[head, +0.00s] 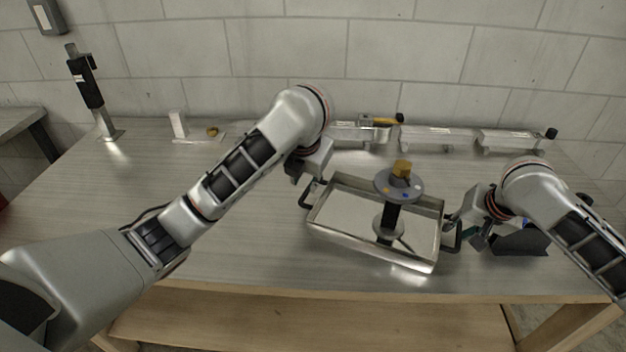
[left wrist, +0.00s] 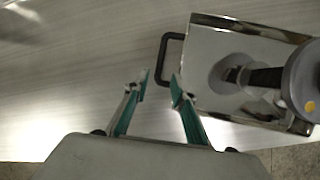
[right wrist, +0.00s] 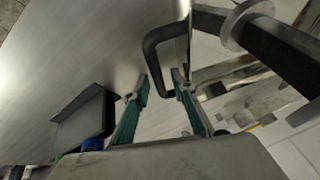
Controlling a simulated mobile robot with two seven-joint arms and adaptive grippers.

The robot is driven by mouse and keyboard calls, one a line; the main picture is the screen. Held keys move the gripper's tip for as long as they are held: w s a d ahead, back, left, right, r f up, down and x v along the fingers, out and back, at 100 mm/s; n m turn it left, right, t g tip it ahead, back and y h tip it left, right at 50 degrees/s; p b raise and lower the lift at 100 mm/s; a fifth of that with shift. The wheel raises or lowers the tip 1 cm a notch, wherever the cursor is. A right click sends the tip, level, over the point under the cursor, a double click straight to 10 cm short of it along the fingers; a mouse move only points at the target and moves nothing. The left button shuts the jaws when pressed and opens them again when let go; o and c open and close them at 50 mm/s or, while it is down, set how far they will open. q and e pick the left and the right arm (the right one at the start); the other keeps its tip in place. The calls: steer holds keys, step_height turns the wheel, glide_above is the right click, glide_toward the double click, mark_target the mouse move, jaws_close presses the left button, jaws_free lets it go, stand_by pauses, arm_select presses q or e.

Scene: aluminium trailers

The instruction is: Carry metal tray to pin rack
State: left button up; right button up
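The metal tray (head: 345,205) is a shiny rectangular pan on the table, with a black handle at each end. A black post with a grey disc (head: 399,184), coloured dots and a yellow top stands upright, its round base inside the tray. I cannot tell which thing is the pin rack.
A black-and-silver upright stand (head: 88,88) is at the back left, near a small white block (head: 178,124). Low metal fixtures (head: 440,137) line the back edge. A dark angled bin (head: 522,241) lies right of the tray. The table's left and front-left are mostly clear.

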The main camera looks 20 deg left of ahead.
arm_select(q)
steer(key=v, duration=0.3)
steer(key=shift+s, duration=0.1)
arm_select(e)
steer(key=v, duration=1.2)
arm_select(q)
steer(key=shift+f, duration=0.1)
